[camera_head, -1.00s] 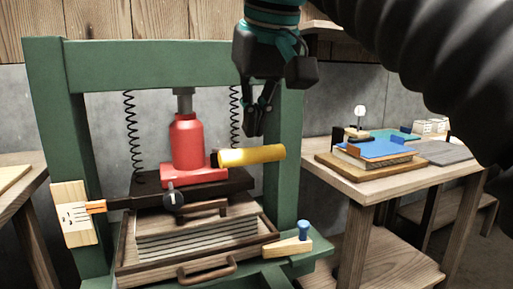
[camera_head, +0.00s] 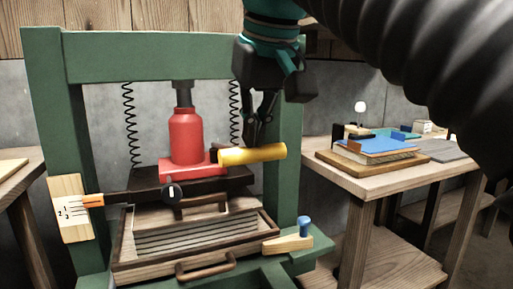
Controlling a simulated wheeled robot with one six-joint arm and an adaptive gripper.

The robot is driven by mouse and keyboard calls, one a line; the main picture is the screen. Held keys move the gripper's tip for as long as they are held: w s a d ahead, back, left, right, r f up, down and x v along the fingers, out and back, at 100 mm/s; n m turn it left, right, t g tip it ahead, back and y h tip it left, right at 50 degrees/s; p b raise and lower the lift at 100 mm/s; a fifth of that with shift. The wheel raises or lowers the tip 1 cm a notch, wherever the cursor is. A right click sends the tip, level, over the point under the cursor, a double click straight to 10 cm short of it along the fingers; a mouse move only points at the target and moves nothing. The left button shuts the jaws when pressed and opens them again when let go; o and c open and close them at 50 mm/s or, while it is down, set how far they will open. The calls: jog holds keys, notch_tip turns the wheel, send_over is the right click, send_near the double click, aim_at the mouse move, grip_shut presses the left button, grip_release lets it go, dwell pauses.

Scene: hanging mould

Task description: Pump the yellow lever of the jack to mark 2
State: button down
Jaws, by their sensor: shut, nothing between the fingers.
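The red jack (camera_head: 186,135) stands upright on a dark platen (camera_head: 140,190) inside the green press frame. Its yellow lever (camera_head: 252,154) sticks out to the right, almost level. My gripper (camera_head: 251,143) points down, shut and empty, with its fingertips right at the upper side of the lever's middle. I cannot tell whether they touch it. An orange-tipped pointer (camera_head: 92,201) at the platen's left end lies over a pale wooden mark board (camera_head: 66,188).
Coil springs hang left (camera_head: 130,125) and right of the jack. A wooden tray (camera_head: 205,255) with a slatted inside sits below the platen. A blue-knobbed wooden piece (camera_head: 288,243) is at the right. A side table (camera_head: 350,178) stands further right.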

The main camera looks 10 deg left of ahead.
notch_tip(320, 180, down, 12)
jog(key=b, duration=0.9)
notch_tip(320, 180, up, 14)
jog(key=p, duration=1.4)
jog(key=shift+f, duration=0.35)
notch_tip(320, 180, down, 14)
jog(key=b, duration=1)
notch_tip(320, 180, up, 12)
jog(key=p, duration=1)
jog(key=shift+p, duration=0.4)
jog(key=shift+r+b, duration=0.35)
jog(key=shift+r, duration=0.6)
jog(key=shift+f, duration=0.1)
